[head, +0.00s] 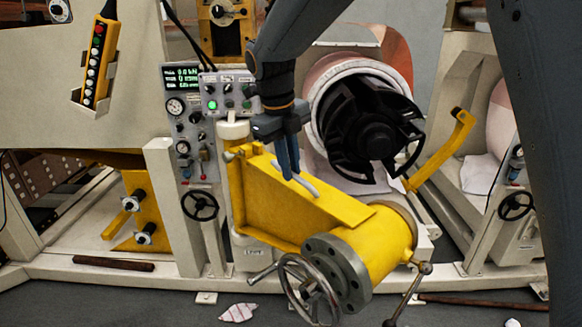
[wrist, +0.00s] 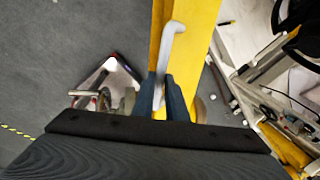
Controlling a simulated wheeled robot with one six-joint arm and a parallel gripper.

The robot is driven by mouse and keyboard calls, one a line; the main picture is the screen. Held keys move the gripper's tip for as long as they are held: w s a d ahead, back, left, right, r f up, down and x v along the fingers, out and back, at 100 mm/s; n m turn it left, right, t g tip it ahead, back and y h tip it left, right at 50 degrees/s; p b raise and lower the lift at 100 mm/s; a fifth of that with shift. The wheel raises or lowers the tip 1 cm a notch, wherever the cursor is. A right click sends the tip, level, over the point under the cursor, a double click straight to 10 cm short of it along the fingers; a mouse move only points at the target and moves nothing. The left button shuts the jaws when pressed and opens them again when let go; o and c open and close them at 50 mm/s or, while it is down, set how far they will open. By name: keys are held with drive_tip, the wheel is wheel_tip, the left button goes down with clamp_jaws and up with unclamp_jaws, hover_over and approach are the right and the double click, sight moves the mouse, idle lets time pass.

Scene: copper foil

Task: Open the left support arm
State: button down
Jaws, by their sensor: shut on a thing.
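The left support arm (head: 290,205) is a yellow tapered beam reaching from a hinge post at the left to a yellow cylinder with a grey flange (head: 338,272). A light grey curved handle (head: 306,184) stands on its top. My gripper (head: 288,170) points down at the beam, shut on this handle. In the wrist view my gripper (wrist: 166,95) has its fingers on either side of the handle (wrist: 169,50), with the yellow beam (wrist: 200,25) behind. The part of the handle between the fingers is partly hidden.
A black spoked chuck on a copper roll (head: 370,130) stands behind the beam. A control panel (head: 190,120) is at the left, and a yellow bracket (head: 445,150) at the right. Grey floor (wrist: 60,50) is open left of the beam in the wrist view.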

drive_tip(key=shift+w+d, duration=0.1)
drive_tip(key=c, duration=1.8)
unclamp_jaws()
drive_tip(key=shift+w+d, duration=0.1)
drive_tip(key=shift+o, duration=0.2)
drive_tip(key=shift+r, duration=0.1)
drive_tip(key=shift+r, duration=0.3)
wheel_tip(320, 180, up, 7)
drive_tip(key=s+a+b, duration=0.1)
drive_tip(key=b, duration=0.1)
